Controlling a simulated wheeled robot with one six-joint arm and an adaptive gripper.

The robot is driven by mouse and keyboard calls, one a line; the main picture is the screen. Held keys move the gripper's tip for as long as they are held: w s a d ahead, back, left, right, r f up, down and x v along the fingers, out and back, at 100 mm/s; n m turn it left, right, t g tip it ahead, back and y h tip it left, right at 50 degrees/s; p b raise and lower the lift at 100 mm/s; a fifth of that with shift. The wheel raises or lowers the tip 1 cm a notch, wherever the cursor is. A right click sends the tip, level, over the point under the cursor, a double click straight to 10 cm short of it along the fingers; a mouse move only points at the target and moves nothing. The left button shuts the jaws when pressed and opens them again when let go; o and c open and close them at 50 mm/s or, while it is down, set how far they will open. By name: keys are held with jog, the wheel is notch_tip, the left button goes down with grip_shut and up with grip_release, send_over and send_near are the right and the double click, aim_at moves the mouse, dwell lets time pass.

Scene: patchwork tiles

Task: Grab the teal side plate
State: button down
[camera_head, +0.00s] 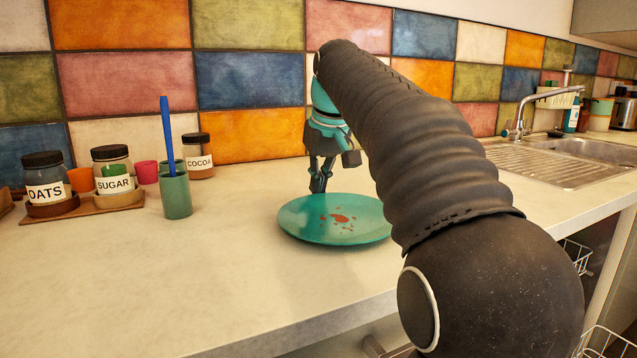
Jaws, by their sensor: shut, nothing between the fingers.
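The teal side plate (300,222) lies flat on the counter in the middle of the view, with several reddish-brown stains on its surface. My arm covers part of its right edge. My gripper (319,190) points down at the plate's far left rim. Its fingers are shut and nothing shows between them. The fingertips look close to the rim, but I cannot tell whether they touch it.
A teal cup (177,197) with a blue stick stands left of the plate. Jars (112,182) and small cups stand on a wooden tray (88,209) at the far left. The counter front is clear. A sink (590,152) is at right; the tiled wall (250,80) is behind.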

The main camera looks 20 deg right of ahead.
aim_at(344, 216)
jog(key=s, duration=0.3)
jog(key=s+d+b, duration=0.1)
jog(key=s, duration=0.3)
jog(key=s+d+b, duration=0.1)
jog(key=s, duration=0.2)
jog(key=shift+s, duration=0.2)
jog(key=shift+s+d, duration=0.1)
jog(key=shift+s, duration=0.1)
jog(key=shift+r, duration=0.1)
